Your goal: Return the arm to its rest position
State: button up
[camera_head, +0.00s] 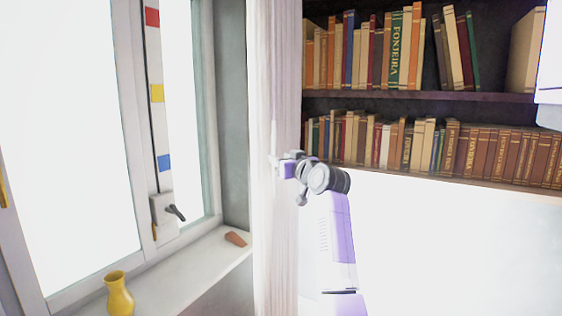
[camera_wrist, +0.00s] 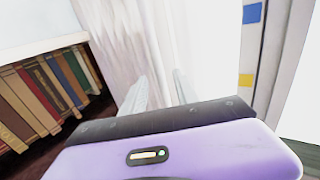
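My arm (camera_head: 329,240) rises from the bottom of the head view, white and purple, with a dark joint near its top. My gripper (camera_head: 274,150) is at its far end, small, in front of the pale curtain (camera_head: 275,60). In the wrist view, the purple wrist housing fills the bottom. Two pale fingers of my gripper (camera_wrist: 160,88) stand apart beyond it, faint against the bright curtain. Nothing shows between them. I cannot tell whether the gripper touches the curtain.
A window (camera_head: 70,130) with a sill (camera_head: 190,270) is on the left. A yellow vase (camera_head: 119,295) and a small reddish-brown piece (camera_head: 236,239) are on the sill. Bookshelves (camera_head: 425,97) full of books stand at the upper right. A bright white surface lies below them.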

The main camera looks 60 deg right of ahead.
dwell(0.6)
notch_tip(320, 180, up, 5)
jog(key=s+m+h, duration=0.2)
jog(key=s+a+f+n+t+y, duration=0.1)
jog(key=s+a+f, duration=0.3)
jog(key=a+f, duration=0.6)
jog(key=s+a+f+n+t+y, duration=0.1)
jog(key=s+a+f, duration=0.4)
jog(key=a+f, duration=0.45)
jog(key=s+a+f+n+t, duration=0.15)
jog(key=s+a+f, duration=0.25)
jog(key=a+f, duration=0.65)
jog(key=s+a+f+n+g+y, duration=0.1)
jog(key=s+a+f+y, duration=0.1)
jog(key=s+a, duration=0.6)
jog(key=s+a+f+n+g+y, duration=0.1)
jog(key=s+a+f+n+y, duration=0.1)
jog(key=s+a, duration=0.5)
jog(key=s+a+f+n+g+y, duration=0.2)
jog(key=s+a+y, duration=0.3)
jog(key=s+a, duration=0.3)
jog(key=s+f, duration=0.1)
jog(key=s, duration=0.2)
jog(key=shift+a+f+y, duration=0.25)
jog(key=shift+a+y, duration=0.05)
jog(key=shift+a, duration=0.05)
jog(key=shift+o, duration=0.3)
